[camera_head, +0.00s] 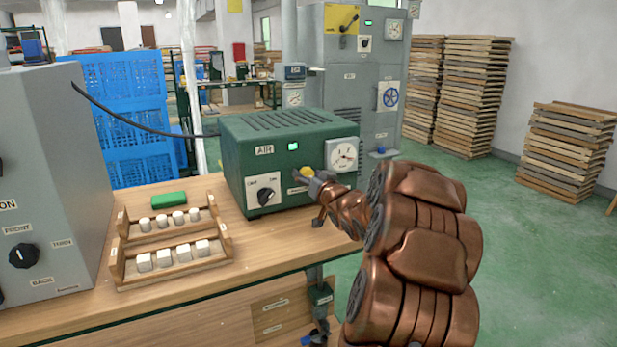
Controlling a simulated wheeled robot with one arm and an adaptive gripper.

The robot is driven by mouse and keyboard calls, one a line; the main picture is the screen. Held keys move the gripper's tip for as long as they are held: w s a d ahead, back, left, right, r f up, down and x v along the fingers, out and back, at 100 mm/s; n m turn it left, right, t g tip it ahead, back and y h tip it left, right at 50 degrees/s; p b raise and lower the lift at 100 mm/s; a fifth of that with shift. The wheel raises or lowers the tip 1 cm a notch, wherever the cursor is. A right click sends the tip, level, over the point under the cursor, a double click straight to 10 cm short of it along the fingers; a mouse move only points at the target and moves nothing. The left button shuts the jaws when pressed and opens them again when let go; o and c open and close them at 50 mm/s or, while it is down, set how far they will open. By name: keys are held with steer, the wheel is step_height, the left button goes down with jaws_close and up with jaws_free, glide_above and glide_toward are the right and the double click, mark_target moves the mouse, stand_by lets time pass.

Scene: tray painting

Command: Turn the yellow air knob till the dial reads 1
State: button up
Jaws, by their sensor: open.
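The green air box (243,155) stands on the wooden bench, with an "AIR" label and a small lit green display on its front. The yellow air knob (306,172) sits on the right part of that front, partly hidden by my gripper. The white round dial (343,155) is just above and right of the knob; its needle is too small to read. My gripper (312,178) is open with its fingertips at the knob; I cannot tell whether they touch it. My copper-coloured arm reaches in from the lower right.
A black selector knob (264,195) is left of the yellow knob. A wooden rack (172,245) of white pieces and a green block (169,199) stand on the bench (90,320). A grey box (45,180) is at left. Stacked wooden trays (567,150) stand far right.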

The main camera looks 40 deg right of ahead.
steer(key=c, duration=1.1)
steer(key=shift+c, duration=0.2)
steer(key=shift+d, duration=0.1)
